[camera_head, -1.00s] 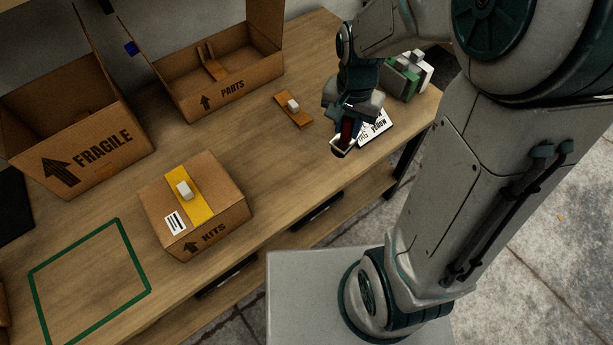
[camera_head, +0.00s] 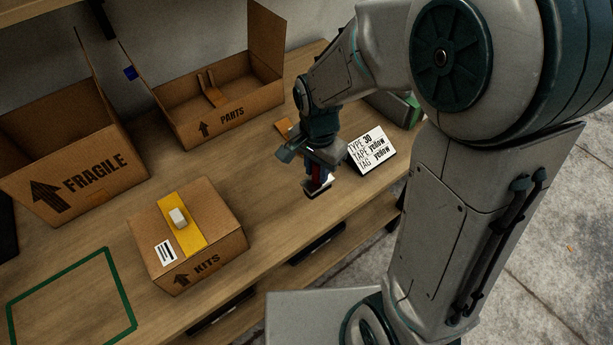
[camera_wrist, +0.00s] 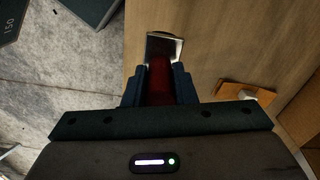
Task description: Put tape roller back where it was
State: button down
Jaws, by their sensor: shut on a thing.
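My gripper (camera_head: 317,172) is shut on the tape roller, which has a red handle (camera_wrist: 160,82) and a shiny, pale squared head (camera_wrist: 164,46). In the head view the roller's head (camera_head: 319,189) points down, above the bench and left of the card. The wrist view shows the red handle between the two dark fingers of my gripper (camera_wrist: 160,88). The gap between roller and bench top is hard to judge. The KITS box (camera_head: 207,266) stands closed on the bench, with a yellow strip (camera_head: 184,224), a white block and a barcode label on top.
A card (camera_head: 372,150) reads type 30, tape yellow, tag yellow. Open FRAGILE (camera_head: 95,175) and PARTS (camera_head: 232,116) boxes stand behind. An orange piece (camera_head: 284,127) is partly hidden by my arm. A green outline (camera_head: 121,290) marks bare bench at left.

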jog(key=shift+w+a+f, duration=0.35)
jog(key=shift+a+f, duration=0.05)
jog(key=shift+f, duration=0.55)
jog(key=shift+w+a+f, duration=0.35)
jog(key=shift+f, duration=0.65)
jog(key=shift+w+a+f, duration=0.35)
jog(key=shift+a+f, duration=0.05)
jog(key=shift+f, duration=0.55)
jog(key=shift+f+b, duration=0.2)
jog(key=shift+b, duration=0.1)
jog(key=c, duration=1.2)
grip_release()
